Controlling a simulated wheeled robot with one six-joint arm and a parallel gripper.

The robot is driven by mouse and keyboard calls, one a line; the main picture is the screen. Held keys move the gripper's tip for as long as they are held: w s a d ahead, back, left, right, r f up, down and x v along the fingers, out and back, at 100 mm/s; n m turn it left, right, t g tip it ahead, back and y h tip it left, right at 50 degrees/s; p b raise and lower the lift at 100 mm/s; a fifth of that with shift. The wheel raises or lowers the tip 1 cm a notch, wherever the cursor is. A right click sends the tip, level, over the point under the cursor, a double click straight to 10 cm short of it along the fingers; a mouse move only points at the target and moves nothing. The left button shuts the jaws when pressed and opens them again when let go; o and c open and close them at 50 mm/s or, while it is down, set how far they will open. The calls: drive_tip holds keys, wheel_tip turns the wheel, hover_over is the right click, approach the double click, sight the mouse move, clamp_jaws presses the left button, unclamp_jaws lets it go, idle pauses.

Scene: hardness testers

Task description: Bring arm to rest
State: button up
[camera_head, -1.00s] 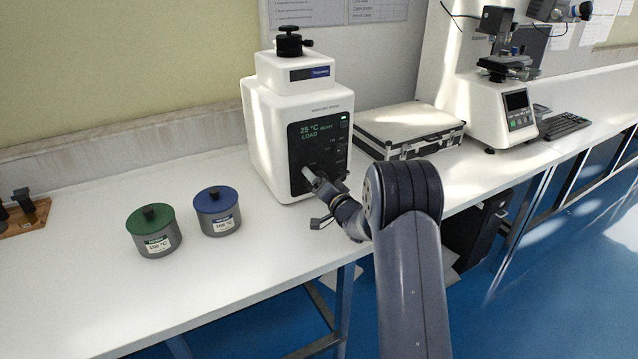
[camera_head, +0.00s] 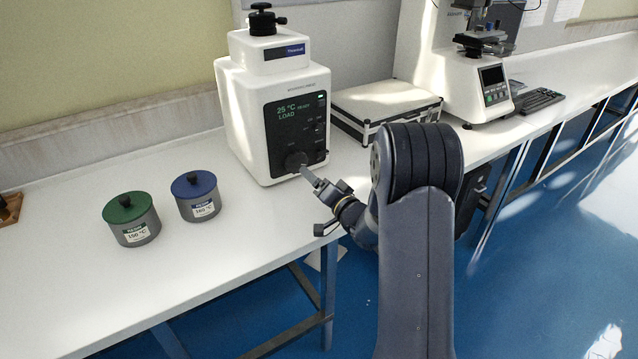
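My gripper (camera_head: 314,180) is in front of the lower part of the white tester's dark panel. Its fingertips point at the panel from the right and appear a little apart from the round dark knob (camera_head: 296,161) there. Whether the fingers are open or shut is too small to tell. I see nothing held in it. The white tester (camera_head: 245,118) stands upright on the bench, and its screen reads 25 °C and LOAD. My arm reaches in from the lower right and is bent.
A green-lidded pot (camera_head: 132,220) and a blue-lidded pot (camera_head: 196,197) stand on the white bench (camera_head: 70,290) to the left. A silver case (camera_head: 385,100) lies right of the tester. Another instrument (camera_head: 470,85) and a keyboard (camera_head: 538,101) are further right. The front bench is clear.

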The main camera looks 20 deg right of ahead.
sight(299, 163)
idle(0.4)
drive_tip(key=x, duration=1)
drive_tip(key=shift+w+p, duration=0.15)
drive_tip(key=shift+p, duration=0.2)
drive_tip(key=shift+w+a+f, duration=0.1)
drive_tip(key=shift+w+a, duration=0.05)
drive_tip(key=shift+w, duration=0.1)
drive_tip(key=shift+s+n, duration=0.1)
drive_tip(key=shift+n, duration=0.2)
